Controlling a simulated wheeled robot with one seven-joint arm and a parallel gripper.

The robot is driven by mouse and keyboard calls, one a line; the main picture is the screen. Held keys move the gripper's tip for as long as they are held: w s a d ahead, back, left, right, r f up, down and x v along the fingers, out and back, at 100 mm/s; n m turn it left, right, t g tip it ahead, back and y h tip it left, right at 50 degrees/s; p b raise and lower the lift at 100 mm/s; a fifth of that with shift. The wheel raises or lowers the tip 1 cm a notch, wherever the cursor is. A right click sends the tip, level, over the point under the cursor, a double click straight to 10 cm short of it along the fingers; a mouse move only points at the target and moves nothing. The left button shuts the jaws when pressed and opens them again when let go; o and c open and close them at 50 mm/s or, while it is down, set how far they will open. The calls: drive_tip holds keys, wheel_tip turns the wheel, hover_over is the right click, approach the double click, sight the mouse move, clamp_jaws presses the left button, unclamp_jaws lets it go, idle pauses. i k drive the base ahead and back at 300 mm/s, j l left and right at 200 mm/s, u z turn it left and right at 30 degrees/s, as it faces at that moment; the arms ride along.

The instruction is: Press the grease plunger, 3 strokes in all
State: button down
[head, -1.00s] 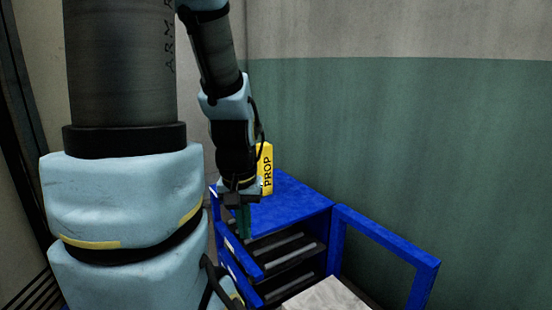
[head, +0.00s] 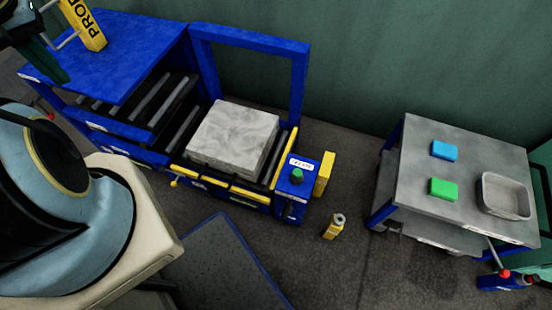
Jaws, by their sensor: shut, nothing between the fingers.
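A green round-topped knob (head: 297,175) stands on a blue box (head: 290,204) at the right end of the blue press; its white label is too small to read surely. It looks like the grease plunger, but I cannot tell for sure or see how far down it is. My gripper (head: 52,72) shows in part at the top left edge, over the blue press top and beside the yellow PROP block. Its dark green fingers are together with nothing between them. It is far left of the green knob and not touching it.
A grey stone-like block (head: 236,137) lies on the press bed under a blue frame (head: 300,85). A grey cart (head: 415,180) holds a blue block (head: 445,150), a green block (head: 443,188) and a tray (head: 505,177).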

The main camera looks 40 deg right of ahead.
sight(298, 174)
drive_tip(key=i+j+z, duration=0.1)
drive_tip(key=i+z, duration=0.15)
drive_tip(key=z, duration=1.3)
